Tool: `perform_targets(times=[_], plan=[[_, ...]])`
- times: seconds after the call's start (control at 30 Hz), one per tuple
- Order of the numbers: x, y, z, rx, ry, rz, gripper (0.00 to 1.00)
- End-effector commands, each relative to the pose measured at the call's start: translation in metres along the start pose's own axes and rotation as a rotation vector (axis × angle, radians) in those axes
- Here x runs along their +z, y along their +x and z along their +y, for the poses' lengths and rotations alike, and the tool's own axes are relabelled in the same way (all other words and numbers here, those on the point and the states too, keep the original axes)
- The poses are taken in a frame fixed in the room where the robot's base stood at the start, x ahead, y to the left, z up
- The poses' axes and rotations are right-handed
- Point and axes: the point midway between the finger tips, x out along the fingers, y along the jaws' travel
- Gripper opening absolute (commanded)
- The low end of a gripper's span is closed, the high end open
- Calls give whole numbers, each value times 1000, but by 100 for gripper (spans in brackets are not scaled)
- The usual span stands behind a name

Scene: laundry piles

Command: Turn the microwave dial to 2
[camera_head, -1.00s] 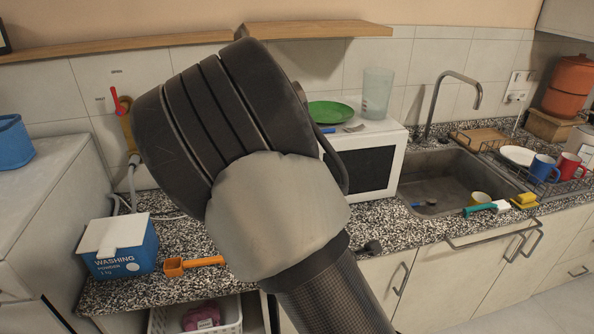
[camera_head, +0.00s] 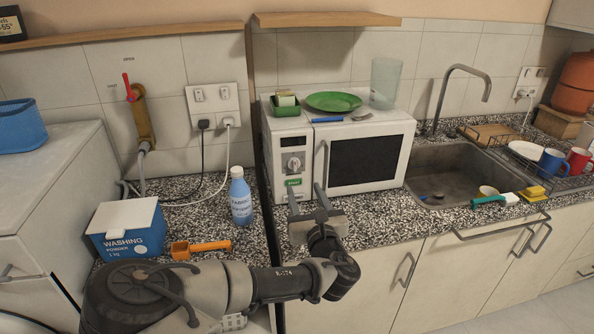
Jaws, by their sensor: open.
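The white microwave (camera_head: 402,155) stands on the speckled counter left of the sink, its door shut. Its dial (camera_head: 294,163) is a round grey knob on the panel left of the door, above a green button (camera_head: 294,182). The dial's numbers and setting are too small to read. My gripper (camera_head: 307,190) is open and empty. Its two fingers point up in front of the panel's lower part, below the dial. They appear apart from the dial, though the exact gap cannot be told.
A green plate (camera_head: 333,101), a glass (camera_head: 385,82) and a small green tray (camera_head: 285,108) stand on the microwave. A blue-labelled bottle (camera_head: 240,197), washing powder box (camera_head: 127,230) and orange scoop (camera_head: 201,248) are on the left counter. The sink (camera_head: 455,175) is right.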

Motion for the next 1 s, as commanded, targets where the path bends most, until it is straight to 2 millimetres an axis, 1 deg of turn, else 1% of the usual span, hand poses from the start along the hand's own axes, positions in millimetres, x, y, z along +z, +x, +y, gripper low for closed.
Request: perform_targets(times=[0.03,0.3,0.4,0.5,0.6,0.7,0.97,1.0], plan=[[1,12,0,1,3,-2,46],[0,70,-1,-1,4,0,46],[0,87,-1,-1,3,0,46],[0,100,-1,-2,3,1,46],[-1,108,0,-1,3,1,46],[-1,112,-1,-2,3,2,46],[-1,112,-1,-2,3,2,46],[-1,112,-1,-2,3,2,40]])
